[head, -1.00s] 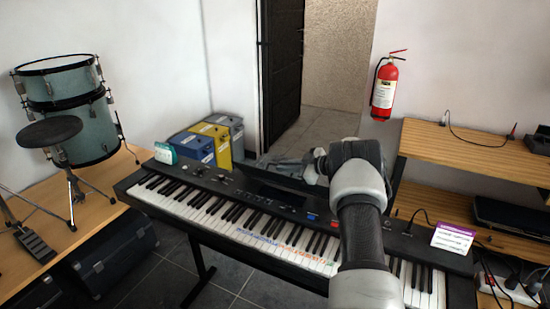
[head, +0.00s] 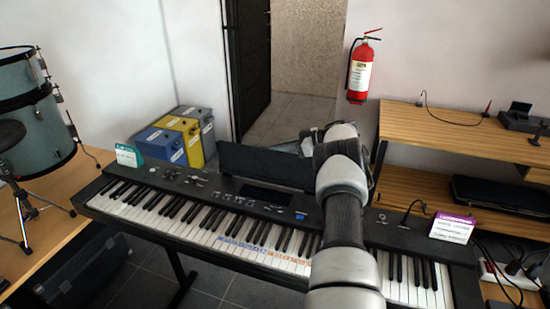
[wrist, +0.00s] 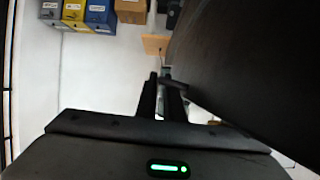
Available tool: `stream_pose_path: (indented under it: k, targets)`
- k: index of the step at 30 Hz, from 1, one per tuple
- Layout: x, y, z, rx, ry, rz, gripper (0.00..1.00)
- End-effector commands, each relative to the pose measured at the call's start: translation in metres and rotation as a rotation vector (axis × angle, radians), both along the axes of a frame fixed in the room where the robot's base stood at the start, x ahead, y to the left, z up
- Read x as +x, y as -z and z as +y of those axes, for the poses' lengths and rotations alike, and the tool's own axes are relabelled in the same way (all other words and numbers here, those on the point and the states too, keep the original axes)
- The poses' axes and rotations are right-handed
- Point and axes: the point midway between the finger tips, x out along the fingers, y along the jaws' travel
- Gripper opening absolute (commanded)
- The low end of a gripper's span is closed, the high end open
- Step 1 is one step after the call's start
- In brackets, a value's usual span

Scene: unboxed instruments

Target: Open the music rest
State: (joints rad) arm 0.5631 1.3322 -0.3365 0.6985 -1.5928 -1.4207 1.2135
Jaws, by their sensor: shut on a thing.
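The music rest (head: 255,165) is a dark flat panel standing up along the back of the keyboard (head: 345,229). In the wrist view the music rest (wrist: 250,65) fills much of the right side. My gripper (wrist: 168,82) is shut on the edge of the music rest, with its fingers close together there. In the head view my arm covers the right end of the rest and most of the gripper, so the exact contact is hidden.
A wooden shelf (head: 460,135) stands at right, drums (head: 35,125) at left.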

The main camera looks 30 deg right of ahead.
Motion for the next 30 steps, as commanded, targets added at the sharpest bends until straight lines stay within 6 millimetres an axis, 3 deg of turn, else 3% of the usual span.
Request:
stream_pose_path:
  k: [2, 25, 26, 30]
  targets:
    - [0.0035, 0.0068, -0.0066, 0.01, 0.005, 0.006, 0.0]
    - [0.0064, 0.0045, -0.0088, 0.056, 0.003, 0.064, 0.0]
    - [0.0064, 0.0045, -0.0088, 0.056, 0.003, 0.064, 0.13]
    - [0.0063, 0.0049, -0.0082, 0.057, 0.002, 0.064, 0.15]
